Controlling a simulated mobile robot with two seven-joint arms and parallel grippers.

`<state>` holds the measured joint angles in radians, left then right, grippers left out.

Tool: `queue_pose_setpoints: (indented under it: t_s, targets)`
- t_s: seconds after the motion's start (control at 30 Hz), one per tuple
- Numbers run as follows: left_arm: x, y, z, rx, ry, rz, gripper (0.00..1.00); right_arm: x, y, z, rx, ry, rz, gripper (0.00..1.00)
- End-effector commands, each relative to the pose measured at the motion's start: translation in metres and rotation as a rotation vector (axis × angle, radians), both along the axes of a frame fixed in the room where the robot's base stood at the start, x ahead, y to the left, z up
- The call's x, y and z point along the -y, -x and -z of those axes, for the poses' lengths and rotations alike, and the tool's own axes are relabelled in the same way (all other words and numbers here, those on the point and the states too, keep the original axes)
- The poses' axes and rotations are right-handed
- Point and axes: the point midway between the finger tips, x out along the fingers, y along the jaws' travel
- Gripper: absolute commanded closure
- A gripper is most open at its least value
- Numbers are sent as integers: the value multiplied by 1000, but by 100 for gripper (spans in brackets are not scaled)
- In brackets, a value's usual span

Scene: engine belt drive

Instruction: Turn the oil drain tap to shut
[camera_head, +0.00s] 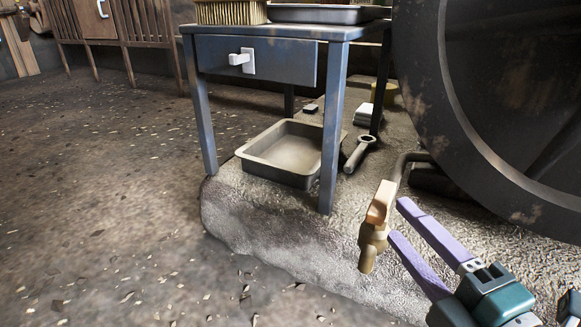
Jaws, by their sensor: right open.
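The oil drain tap (373,238) is a brass tap at the lower right, with its spout pointing down. Its orange-tan handle (381,202) sits on top and slants up to the right. A bent dark pipe (405,164) runs from behind the tap back towards the large wheel. My right gripper (399,220) comes in from the lower right with two purple fingers spread apart and nothing between them. The fingertips are just right of the tap and its handle; I cannot tell whether they touch. My left gripper is not in view.
A blue metal table (329,130) with a drawer stands behind the tap. A drain pan (270,168) lies under it on a raised stone slab (285,226), with a ring-ended tool (358,154) beside it. A large dark wheel (440,105) blocks the right.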

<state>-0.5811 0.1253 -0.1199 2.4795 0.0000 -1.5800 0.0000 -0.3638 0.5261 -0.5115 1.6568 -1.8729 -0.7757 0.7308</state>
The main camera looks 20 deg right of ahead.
Motion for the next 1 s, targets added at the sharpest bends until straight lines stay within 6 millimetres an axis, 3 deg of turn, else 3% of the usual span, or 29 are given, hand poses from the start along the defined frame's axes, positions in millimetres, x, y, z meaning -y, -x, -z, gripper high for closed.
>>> queue_pose_setpoints:
  t_s: [0.3, 0.5, 0.87, 1.0]
  targets:
    - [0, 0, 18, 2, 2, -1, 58, 5, -59, 0, 4, -3, 4, 50]
    - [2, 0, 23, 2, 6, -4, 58, 7, -84, 0, 2, -3, 4, 50]
    - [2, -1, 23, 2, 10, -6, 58, 7, -90, -1, -1, -2, 3, 50]
    - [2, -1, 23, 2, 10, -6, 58, 7, -90, -1, 0, -2, 3, 66]
